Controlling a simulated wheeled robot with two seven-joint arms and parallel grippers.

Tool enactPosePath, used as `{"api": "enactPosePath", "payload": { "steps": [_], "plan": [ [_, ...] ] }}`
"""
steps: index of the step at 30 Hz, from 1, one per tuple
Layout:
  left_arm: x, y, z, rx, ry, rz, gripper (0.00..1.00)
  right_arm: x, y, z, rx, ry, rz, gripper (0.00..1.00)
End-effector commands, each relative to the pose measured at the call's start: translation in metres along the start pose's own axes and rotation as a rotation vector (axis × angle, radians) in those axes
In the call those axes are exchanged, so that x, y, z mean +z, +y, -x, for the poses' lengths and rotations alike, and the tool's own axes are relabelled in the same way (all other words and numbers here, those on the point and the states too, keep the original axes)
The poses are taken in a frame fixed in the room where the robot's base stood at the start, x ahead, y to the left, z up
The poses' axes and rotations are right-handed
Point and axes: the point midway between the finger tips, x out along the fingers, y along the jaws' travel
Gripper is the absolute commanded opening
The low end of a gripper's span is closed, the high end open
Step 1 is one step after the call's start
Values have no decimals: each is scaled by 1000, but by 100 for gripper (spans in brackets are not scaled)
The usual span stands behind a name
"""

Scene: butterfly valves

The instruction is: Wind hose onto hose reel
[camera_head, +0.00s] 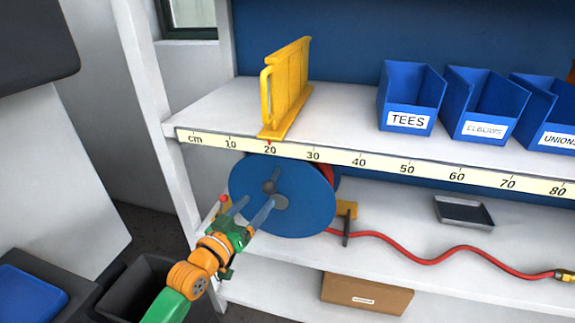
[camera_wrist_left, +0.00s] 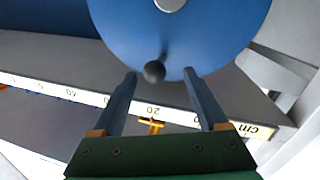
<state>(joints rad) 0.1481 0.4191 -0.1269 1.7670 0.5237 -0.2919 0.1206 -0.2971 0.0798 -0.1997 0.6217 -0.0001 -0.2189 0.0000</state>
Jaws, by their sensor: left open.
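The hose reel (camera_head: 300,222) is a blue disc mounted under the shelf's scale edge; it also fills the top of the left wrist view (camera_wrist_left: 215,30). It has a grey hub (camera_head: 281,203) and a dark round crank knob (camera_head: 269,187). The red hose (camera_head: 430,261) runs from the reel past a yellow bracket (camera_head: 347,209) and lies wavy on the lower shelf, ending in a brass fitting (camera_head: 565,275). My left gripper (camera_head: 257,202) is open in front of the reel. In the left wrist view the knob (camera_wrist_left: 154,71) appears between the fingertips, with gaps either side. My right gripper is not in view.
A yellow rack (camera_head: 288,85) and several blue bins (camera_head: 408,97) stand on the upper shelf. A dark tray (camera_head: 464,212) lies on the lower shelf. A cardboard box (camera_head: 366,295) sits below. A white post (camera_head: 165,130) and a small red ball (camera_head: 223,198) are close to my left gripper.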

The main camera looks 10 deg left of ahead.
Motion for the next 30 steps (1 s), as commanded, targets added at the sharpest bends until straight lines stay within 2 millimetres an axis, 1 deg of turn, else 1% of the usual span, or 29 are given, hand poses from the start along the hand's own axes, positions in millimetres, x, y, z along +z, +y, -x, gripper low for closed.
{"api": "enactPosePath", "payload": {
  "steps": [1, 2, 9, 12, 16, 23, 24, 26, 27, 29, 30],
  "plan": [
    [-8, 3, -2, 10, 16, 0, 76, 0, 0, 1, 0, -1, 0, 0],
    [-10, 4, -5, 12, 20, 1, 76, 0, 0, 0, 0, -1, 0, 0],
    [-10, 4, -48, 11, 20, 1, 76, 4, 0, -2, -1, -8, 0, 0],
    [-9, 4, -61, 12, 18, 3, 76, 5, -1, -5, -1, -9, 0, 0],
    [-9, 4, -69, 11, 18, 0, 76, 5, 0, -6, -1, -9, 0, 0],
    [-9, 4, -71, 11, 17, 0, 76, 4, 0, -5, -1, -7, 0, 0],
    [-9, 4, -71, 11, 17, 0, 73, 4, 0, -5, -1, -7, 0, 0],
    [-9, 4, -71, 11, 17, 0, 57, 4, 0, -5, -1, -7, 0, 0],
    [-9, 4, -71, 11, 17, 0, 46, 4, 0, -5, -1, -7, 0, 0],
    [-9, 4, -71, 11, 17, 0, 30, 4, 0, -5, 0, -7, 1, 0],
    [-9, 4, -71, 11, 17, 0, 19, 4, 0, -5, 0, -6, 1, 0]
  ]
}}
